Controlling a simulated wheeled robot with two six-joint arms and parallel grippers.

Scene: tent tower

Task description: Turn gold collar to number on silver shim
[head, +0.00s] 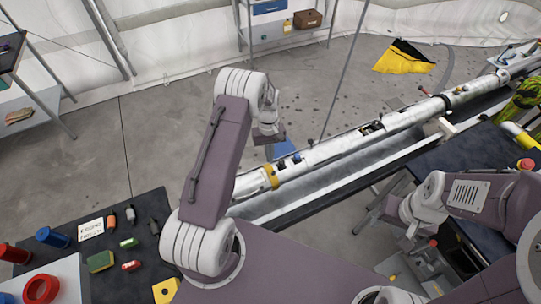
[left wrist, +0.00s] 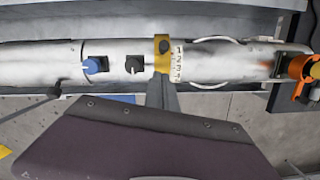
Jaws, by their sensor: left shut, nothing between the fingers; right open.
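The gold collar (head: 271,177) is a yellow band around the long silver tube. In the left wrist view the collar (left wrist: 162,52) has a dark knob on it and sits beside a pale strip (left wrist: 177,63) with small dark markings, too small to read. My left gripper (left wrist: 162,88) is shut and empty, its grey tip close to the collar's lower edge; contact cannot be told. In the head view its wrist hangs above the tube. My right gripper (head: 418,240) is open at the lower right, away from the collar. I cannot make out a silver shim.
A blue knob (left wrist: 95,65) and a black knob (left wrist: 133,65) stand on the tube left of the collar. An orange clamp (left wrist: 300,70) is at its right end. A dark table (head: 140,262) at lower left holds a written card (head: 91,228) and several small parts.

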